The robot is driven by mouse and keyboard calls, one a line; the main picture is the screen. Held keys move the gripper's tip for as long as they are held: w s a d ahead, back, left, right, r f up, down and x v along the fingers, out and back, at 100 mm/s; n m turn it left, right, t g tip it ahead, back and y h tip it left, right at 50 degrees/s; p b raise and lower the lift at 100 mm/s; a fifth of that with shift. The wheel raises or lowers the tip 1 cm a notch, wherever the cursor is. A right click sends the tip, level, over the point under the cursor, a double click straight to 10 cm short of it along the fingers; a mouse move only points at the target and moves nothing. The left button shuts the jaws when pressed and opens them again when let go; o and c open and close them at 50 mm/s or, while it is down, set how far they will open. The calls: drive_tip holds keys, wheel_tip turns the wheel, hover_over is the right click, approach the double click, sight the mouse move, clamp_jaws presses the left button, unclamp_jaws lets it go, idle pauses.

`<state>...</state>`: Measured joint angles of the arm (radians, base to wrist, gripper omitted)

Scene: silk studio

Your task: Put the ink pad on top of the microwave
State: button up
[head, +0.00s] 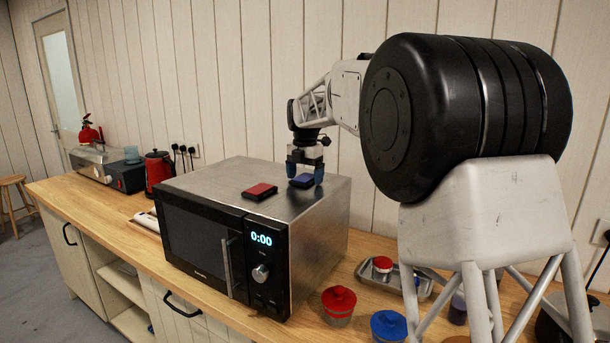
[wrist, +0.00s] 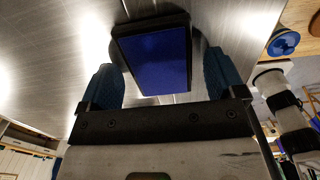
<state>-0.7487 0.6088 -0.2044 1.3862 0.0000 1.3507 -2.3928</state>
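The microwave (head: 205,235) stands on the wooden counter with its door facing the front left and its display lit. A flat blue ink pad (head: 301,181) is at the right part of its steel top; its blue face also shows in the wrist view (wrist: 152,60). A red pad (head: 260,191) lies on the top to its left. My gripper (head: 305,174) is low over the microwave top, pointing down. Its blue fingertips are on either side of the blue pad, with a small gap at the right finger in the wrist view. It looks open.
A red-lidded jar (head: 339,302) and a blue-lidded jar (head: 388,326) stand right of the microwave, before a metal tray (head: 368,272) holding another red-lidded jar. A red kettle (head: 158,170) stands behind to the left. The front left of the microwave top is clear.

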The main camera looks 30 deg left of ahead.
sight(306, 177)
wheel_tip(306, 177, up, 12)
drive_tip(key=shift+r, duration=0.15)
idle(0.8)
idle(0.6)
drive_tip(key=shift+d, duration=0.15)
